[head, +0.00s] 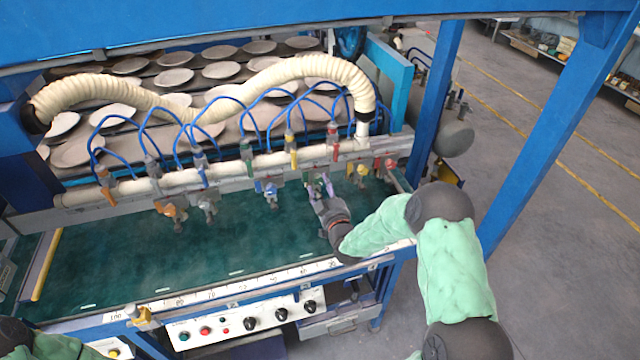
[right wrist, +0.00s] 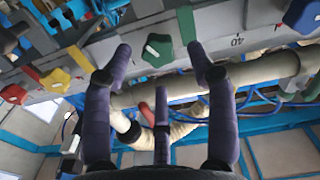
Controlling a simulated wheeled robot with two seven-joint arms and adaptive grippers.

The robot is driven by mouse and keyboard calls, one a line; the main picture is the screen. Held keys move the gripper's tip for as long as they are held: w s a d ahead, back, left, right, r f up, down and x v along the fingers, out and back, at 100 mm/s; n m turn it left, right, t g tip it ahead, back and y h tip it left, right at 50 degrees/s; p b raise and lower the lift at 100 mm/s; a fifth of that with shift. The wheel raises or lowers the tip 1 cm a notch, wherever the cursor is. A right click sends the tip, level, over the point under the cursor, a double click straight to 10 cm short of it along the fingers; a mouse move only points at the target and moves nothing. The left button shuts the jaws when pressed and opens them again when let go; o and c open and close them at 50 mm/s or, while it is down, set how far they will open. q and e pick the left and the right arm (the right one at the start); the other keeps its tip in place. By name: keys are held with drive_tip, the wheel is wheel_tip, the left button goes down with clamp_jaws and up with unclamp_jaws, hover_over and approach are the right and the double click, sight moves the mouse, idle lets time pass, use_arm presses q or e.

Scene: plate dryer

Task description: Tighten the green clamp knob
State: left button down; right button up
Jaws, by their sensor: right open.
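The green clamp knob (right wrist: 157,50) shows in the right wrist view, with a small white mark on its face. It sits on the grey rail between the fingertips of my right gripper (right wrist: 160,60). The purple fingers are spread on both sides of it, with a third finger below. I cannot tell whether any fingertip touches it. In the head view my right gripper (head: 322,188) is at the rail's front and largely hides this knob. My left gripper is out of the head view; only part of my left arm shows at the lower left corner.
Blue hoses and a cream pipe (head: 310,70) run above the rail. The green bed (head: 130,260) in front is clear. A blue post (head: 435,100) stands at the right.

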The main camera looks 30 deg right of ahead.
sight(319, 180)
drive_tip(key=shift+x, duration=1.3)
drive_tip(key=shift+c, duration=0.3)
drive_tip(key=c, duration=1.1)
